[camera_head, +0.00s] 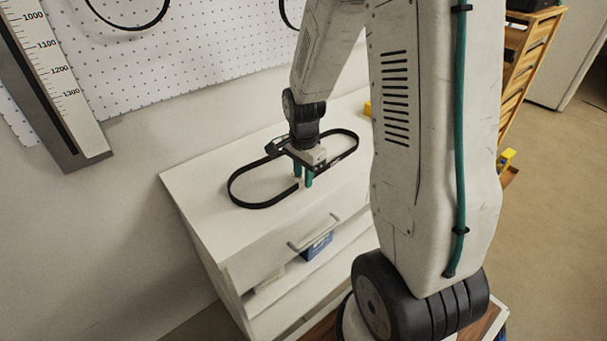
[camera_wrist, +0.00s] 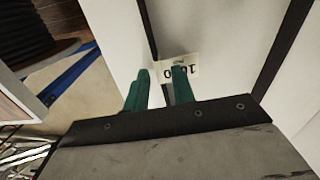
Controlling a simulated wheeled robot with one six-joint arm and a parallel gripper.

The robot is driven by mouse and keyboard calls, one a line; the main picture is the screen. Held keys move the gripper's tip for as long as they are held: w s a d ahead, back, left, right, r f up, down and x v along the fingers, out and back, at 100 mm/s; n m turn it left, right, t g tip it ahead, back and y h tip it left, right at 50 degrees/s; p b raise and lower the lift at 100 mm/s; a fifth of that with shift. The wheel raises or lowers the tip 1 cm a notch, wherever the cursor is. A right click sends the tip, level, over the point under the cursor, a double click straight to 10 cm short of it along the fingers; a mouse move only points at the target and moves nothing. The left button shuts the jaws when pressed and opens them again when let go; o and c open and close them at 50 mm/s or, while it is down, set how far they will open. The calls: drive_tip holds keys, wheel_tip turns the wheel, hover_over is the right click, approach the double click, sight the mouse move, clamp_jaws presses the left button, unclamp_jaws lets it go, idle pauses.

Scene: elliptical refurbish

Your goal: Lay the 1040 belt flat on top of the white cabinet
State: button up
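The 1040 belt (camera_head: 262,204) is a thin black elongated loop on the white cabinet (camera_head: 205,205). It appears to rest on the top, though I cannot tell whether every part touches. My gripper (camera_head: 303,181) points down at the belt's near strand, its green fingers apart. In the wrist view, my gripper (camera_wrist: 161,72) has a belt strand (camera_wrist: 149,35) running between its fingers, with a visible gap on the left side. A pale tag (camera_wrist: 161,69) reading 1040, upside down, is partly hidden by the right finger. My wrist hides part of the belt's far strand in the head view.
The cabinet's front has a handle (camera_head: 315,234) and an open shelf with a blue box (camera_head: 317,246). A white pegboard (camera_head: 215,35) with black belts and a large ruler (camera_head: 52,80) are on the wall behind. A yellow object (camera_head: 367,108) sits at the cabinet's far end.

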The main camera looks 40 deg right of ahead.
wheel_tip(320, 180, up, 8)
drive_tip(key=shift+f, duration=0.1)
idle(0.6)
drive_tip(key=s+a+r+n, duration=0.6)
drive_tip(key=s+r+n, duration=0.1)
drive_tip(key=s, duration=0.3)
drive_tip(key=s+a+r+n+t, duration=0.1)
drive_tip(key=s+a+r+n, duration=0.5)
drive_tip(key=s+n, duration=0.3)
drive_tip(key=shift+s+a+r+n, duration=0.2)
drive_tip(key=shift+s+r+n, duration=0.2)
drive_tip(key=shift+s+r, duration=0.35)
idle(0.9)
